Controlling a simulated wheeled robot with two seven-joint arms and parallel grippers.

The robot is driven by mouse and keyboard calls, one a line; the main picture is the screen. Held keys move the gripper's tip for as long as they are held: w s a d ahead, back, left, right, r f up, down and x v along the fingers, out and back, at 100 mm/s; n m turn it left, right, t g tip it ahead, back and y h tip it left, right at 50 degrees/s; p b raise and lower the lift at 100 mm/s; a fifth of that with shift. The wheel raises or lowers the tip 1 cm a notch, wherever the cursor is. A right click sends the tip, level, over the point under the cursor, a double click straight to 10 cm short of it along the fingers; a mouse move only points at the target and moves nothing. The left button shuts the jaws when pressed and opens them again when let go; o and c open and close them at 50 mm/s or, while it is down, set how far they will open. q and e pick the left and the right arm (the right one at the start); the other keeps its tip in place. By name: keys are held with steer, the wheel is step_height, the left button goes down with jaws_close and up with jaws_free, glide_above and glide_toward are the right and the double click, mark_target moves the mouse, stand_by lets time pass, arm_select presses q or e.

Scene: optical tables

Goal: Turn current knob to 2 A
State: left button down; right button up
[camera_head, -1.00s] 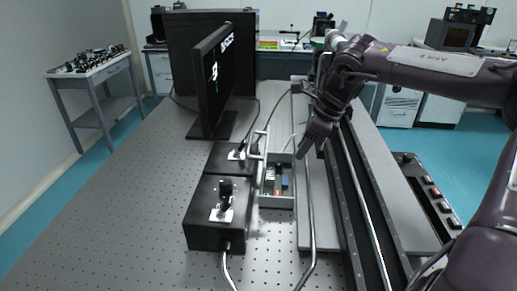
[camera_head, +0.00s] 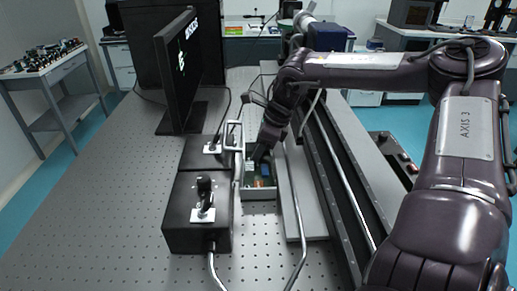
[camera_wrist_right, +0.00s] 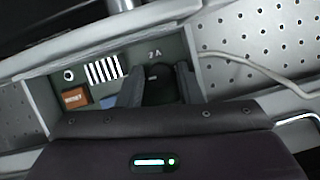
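The current knob (camera_wrist_right: 160,88) is a dark round knob on a grey-green panel (camera_wrist_right: 212,62) in the right wrist view. A small label above it seems to read 2A, though the first character is unclear. My right gripper (camera_wrist_right: 160,98) has one finger on each side of the knob; whether both fingers touch it I cannot tell. In the head view my right gripper (camera_head: 256,156) points down into the grey box (camera_head: 260,193) that holds the panel, and its fingertips are mostly hidden. My left gripper is out of view.
On the panel are an orange button (camera_wrist_right: 75,97), a striped patch (camera_wrist_right: 103,70) and a blue part (camera_wrist_right: 108,102). Two black boxes (camera_head: 198,235) (camera_head: 203,160) with switches stand left of the grey box. A monitor (camera_head: 178,70) stands behind. The table's left side (camera_head: 110,200) is clear.

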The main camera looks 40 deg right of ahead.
steer(key=shift+c, duration=0.4)
jaws_close()
steer(key=shift+m+b, duration=0.3)
steer(key=shift+m, duration=0.1)
steer(key=m+h+b, duration=0.1)
steer(key=m, duration=0.1)
steer(key=shift+a+m+t, duration=0.1)
steer(key=shift+m+t, duration=0.3)
steer(key=shift+m+h+b, duration=0.3)
steer(key=shift+m+b, duration=0.05)
steer(key=shift+m, duration=0.15)
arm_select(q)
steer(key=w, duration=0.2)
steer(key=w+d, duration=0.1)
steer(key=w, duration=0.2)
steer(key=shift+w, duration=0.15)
arm_select(e)
steer(key=shift+o, duration=0.4)
jaws_free()
